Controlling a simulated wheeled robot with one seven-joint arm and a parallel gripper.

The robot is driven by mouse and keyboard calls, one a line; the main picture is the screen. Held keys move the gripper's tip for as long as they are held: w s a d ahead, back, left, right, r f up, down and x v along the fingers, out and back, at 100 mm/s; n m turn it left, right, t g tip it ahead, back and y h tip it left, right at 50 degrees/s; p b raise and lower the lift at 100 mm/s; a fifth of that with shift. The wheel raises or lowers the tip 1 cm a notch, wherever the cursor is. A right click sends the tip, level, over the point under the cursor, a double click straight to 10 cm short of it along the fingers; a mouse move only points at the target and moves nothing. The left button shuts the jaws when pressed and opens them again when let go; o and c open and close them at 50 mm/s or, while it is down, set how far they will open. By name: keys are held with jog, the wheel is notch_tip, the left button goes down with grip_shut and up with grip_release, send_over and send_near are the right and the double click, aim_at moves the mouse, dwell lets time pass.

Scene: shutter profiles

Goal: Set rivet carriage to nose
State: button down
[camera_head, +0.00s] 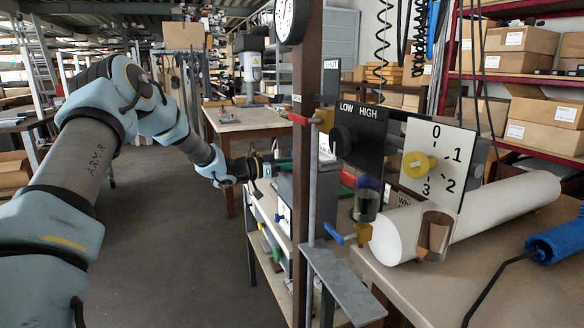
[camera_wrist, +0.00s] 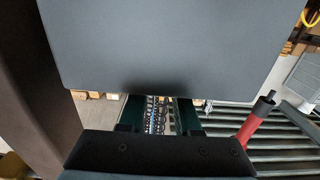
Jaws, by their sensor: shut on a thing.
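No part that I can surely name as the rivet carriage shows. My gripper (camera_head: 272,167) is at the left side of a grey box behind the brown post. In the wrist view my gripper (camera_wrist: 158,110) has its two dark fingers a little apart, reaching under a large grey panel (camera_wrist: 175,50). The panel covers the fingertips. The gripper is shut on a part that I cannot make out. No label reading "nose" is legible.
The brown post (camera_head: 307,130) stands just right of my gripper. A LOW/HIGH panel (camera_head: 372,145), a numbered dial plate (camera_head: 447,140) and a white roll (camera_head: 510,208) are further right. A red handle (camera_wrist: 250,128) is near the fingers. The floor (camera_head: 170,240) at left is clear.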

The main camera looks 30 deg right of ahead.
jog(key=shift+d+r, duration=0.15)
jog(key=c, duration=0.6)
grip_release()
jog(key=shift+d, duration=0.1)
jog(key=shift+w+a+b, duration=0.2)
jog(key=shift+a+b, duration=0.35)
jog(key=shift+a, duration=1.25)
jog(key=shift+w+a+b, duration=0.25)
jog(key=shift+a+b, duration=0.3)
jog(key=shift+a, duration=1.25)
jog(key=shift+w+a+b, duration=0.2)
jog(key=shift+a+b, duration=0.35)
jog(key=shift+a, duration=1.25)
